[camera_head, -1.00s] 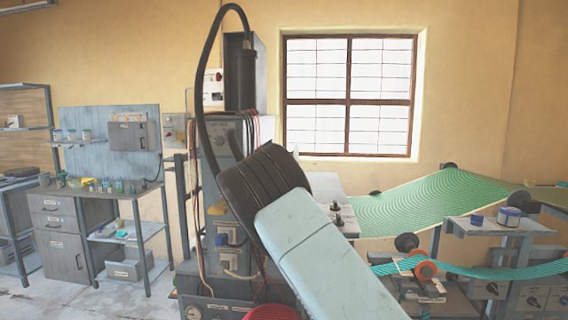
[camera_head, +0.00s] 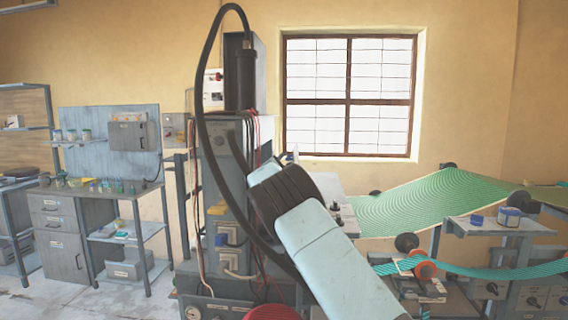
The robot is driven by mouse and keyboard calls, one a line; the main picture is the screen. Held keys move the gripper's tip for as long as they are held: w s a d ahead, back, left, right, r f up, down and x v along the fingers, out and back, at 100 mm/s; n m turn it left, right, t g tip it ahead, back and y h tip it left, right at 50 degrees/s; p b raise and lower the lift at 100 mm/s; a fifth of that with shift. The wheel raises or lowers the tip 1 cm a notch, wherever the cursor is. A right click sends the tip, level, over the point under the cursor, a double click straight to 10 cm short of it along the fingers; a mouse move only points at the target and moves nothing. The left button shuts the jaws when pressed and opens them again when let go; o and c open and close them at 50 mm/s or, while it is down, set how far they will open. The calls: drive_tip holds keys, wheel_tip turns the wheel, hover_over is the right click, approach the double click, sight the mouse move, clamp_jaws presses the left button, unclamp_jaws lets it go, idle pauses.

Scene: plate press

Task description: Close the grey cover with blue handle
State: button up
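The tall grey press machine (camera_head: 222,150) stands in the middle, left of the window. A small blue part (camera_head: 221,240) shows on its front, above a pale connector. I cannot tell whether this is the blue handle. I cannot make out the grey cover for certain, since my arm hides part of the machine. My pale blue arm link and its black joint cross in front of the machine's right side. My gripper does not show clearly; the far end of my arm is hidden behind the joint.
A black hose loops from the machine's top down past my arm. A green striped sheet (camera_head: 450,205) and rollers lie at the right. A red round part (camera_head: 272,313) is at the bottom. A workbench (camera_head: 65,225) stands left, with bare floor before it.

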drive_tip(key=shift+c, duration=0.2)
clamp_jaws()
drive_tip(key=shift+d+r, duration=0.15)
drive_tip(key=shift+d, duration=0.1)
idle(0.3)
